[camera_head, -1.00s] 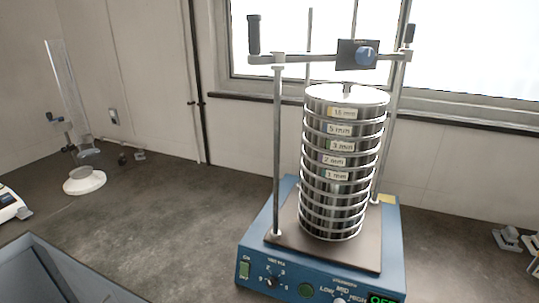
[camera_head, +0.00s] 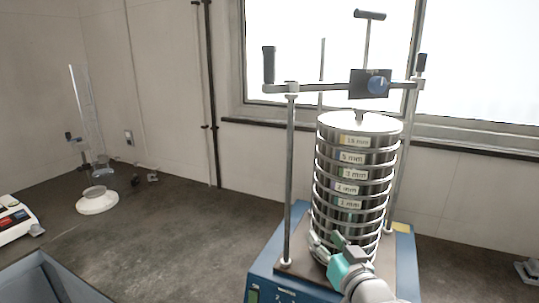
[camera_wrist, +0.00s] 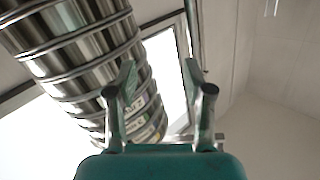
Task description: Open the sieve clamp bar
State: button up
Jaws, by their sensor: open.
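The clamp bar (camera_head: 310,88) lies level across the top of two upright rods, above the sieve stack. It has a black upright grip (camera_head: 268,65) at its left end and another dark grip (camera_head: 420,64) at its right. A dark block with a blue knob (camera_head: 378,85) sits at its middle, and a T-handle (camera_head: 370,15) stands above it. My gripper (camera_head: 328,240) is low, in front of the stack's lower part and well below the bar. In the wrist view its two fingers (camera_wrist: 160,78) are apart with nothing between them.
The sieve stack (camera_head: 357,127) stands on the blue shaker base (camera_head: 262,270), close to my gripper; it fills the wrist view's upper left (camera_wrist: 85,45). A glass cylinder on a white base (camera_head: 97,202) and a white device (camera_head: 14,222) stand left.

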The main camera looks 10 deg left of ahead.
jog(key=w+a+r+n+y, duration=0.1)
jog(key=a+r, duration=0.1)
jog(key=r, duration=0.7)
jog(key=w+a+r+n+y, duration=0.1)
jog(key=w+a+r, duration=0.1)
jog(key=r, duration=0.6)
jog(key=n+g+y, duration=0.2)
jog(key=n, duration=0.1)
send_near(273, 61)
jog(key=x, duration=1.1)
jog(key=shift+w+a, duration=0.1)
jog(key=shift+w, duration=0.05)
grip_shut()
